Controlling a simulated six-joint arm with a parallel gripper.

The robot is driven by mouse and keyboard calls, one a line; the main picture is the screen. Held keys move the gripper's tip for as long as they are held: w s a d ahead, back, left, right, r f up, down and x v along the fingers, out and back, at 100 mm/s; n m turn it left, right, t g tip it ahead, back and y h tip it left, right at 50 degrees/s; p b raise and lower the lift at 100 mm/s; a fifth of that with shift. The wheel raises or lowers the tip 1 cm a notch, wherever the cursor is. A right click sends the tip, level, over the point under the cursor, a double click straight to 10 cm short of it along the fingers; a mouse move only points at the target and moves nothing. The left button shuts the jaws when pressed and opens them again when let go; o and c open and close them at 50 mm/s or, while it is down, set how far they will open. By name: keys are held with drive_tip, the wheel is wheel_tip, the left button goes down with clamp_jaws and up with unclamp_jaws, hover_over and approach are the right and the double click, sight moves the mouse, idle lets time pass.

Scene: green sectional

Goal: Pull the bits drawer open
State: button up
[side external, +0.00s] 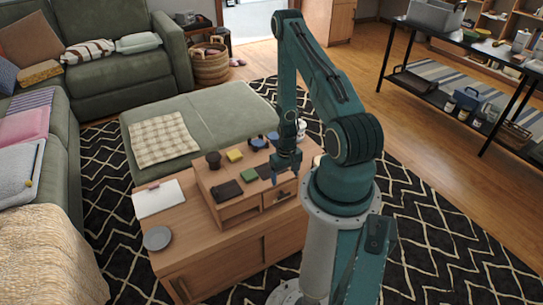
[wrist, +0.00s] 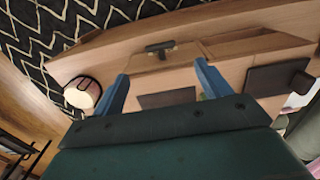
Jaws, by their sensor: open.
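The wooden organizer (side external: 226,184) stands on the low wooden cabinet. Its drawer front (side external: 276,196) is at the right of its front side and looks shut; I cannot read any label. In the wrist view the drawer front (wrist: 150,62) carries a dark bar handle (wrist: 161,48). My gripper (side external: 286,173) is above and close to the drawer's front edge. In the wrist view my gripper (wrist: 162,71) has its two blue fingers apart with nothing between the tips. The handle lies beyond the fingertips, roughly centred between them, apart from both.
An open compartment (wrist: 250,43) is beside the drawer. A white tablet-like board (side external: 159,199) and grey plate (side external: 157,238) lie on the cabinet.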

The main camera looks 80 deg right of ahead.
sight(284, 195)
drive_tip(key=shift+f, duration=4.85)
drive_tip(key=shift+c, duration=0.5)
drive_tip(key=c, duration=1.3)
drive_tip(key=s+a, duration=0.8)
drive_tip(key=shift+s+a, duration=0.4)
drive_tip(key=o, duration=1.4)
drive_tip(key=shift+r, duration=0.1)
